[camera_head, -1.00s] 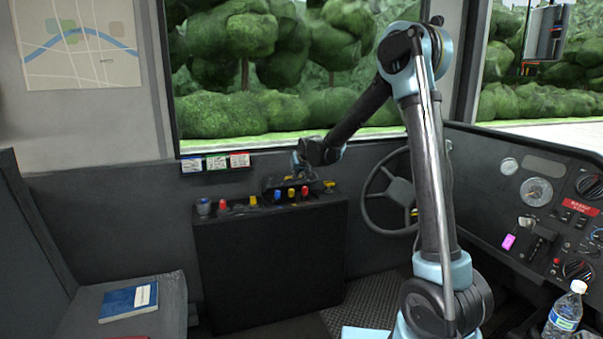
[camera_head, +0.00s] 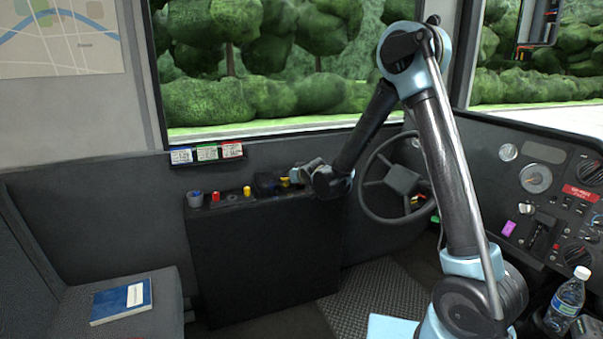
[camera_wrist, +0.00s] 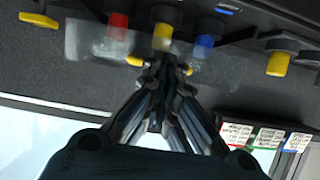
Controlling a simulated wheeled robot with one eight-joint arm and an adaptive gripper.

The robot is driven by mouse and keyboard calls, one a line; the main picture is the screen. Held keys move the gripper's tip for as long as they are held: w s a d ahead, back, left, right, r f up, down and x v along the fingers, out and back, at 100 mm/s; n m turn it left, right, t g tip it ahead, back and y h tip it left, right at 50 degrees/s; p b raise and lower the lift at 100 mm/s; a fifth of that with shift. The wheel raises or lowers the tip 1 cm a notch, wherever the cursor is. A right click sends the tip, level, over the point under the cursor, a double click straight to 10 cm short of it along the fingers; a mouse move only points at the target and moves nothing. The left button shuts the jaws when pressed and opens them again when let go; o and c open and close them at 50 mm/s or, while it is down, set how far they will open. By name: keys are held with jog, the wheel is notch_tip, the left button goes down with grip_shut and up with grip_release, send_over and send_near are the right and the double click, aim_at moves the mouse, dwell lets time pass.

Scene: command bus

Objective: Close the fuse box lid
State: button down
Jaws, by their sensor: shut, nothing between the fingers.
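The fuse box lid (camera_wrist: 90,43) appears in the wrist view as a clear panel lying across red, yellow and blue knobs. My gripper (camera_wrist: 163,68) is shut and empty, with its fingertips at the panel's middle, over its edge by the yellow knob. I cannot tell whether they touch it or how far the lid is tilted. In the head view my gripper (camera_head: 297,175) is over the right part of the black console (camera_head: 262,262), and a dark part of the fuse box (camera_head: 267,184) shows beside it. My wrist hides the rest.
Several coloured knobs line the console top, among them a red one (camera_head: 215,196) and a yellow one (camera_head: 247,191). Labelled cards (camera_head: 207,152) hang on the wall behind. The steering wheel (camera_head: 395,180) is right of my wrist. A blue book (camera_head: 122,300) lies on the seat.

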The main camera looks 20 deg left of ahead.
jog(key=shift+s+d+f, duration=0.1)
jog(key=shift+d+f, duration=0.05)
jog(key=shift+f, duration=1.2)
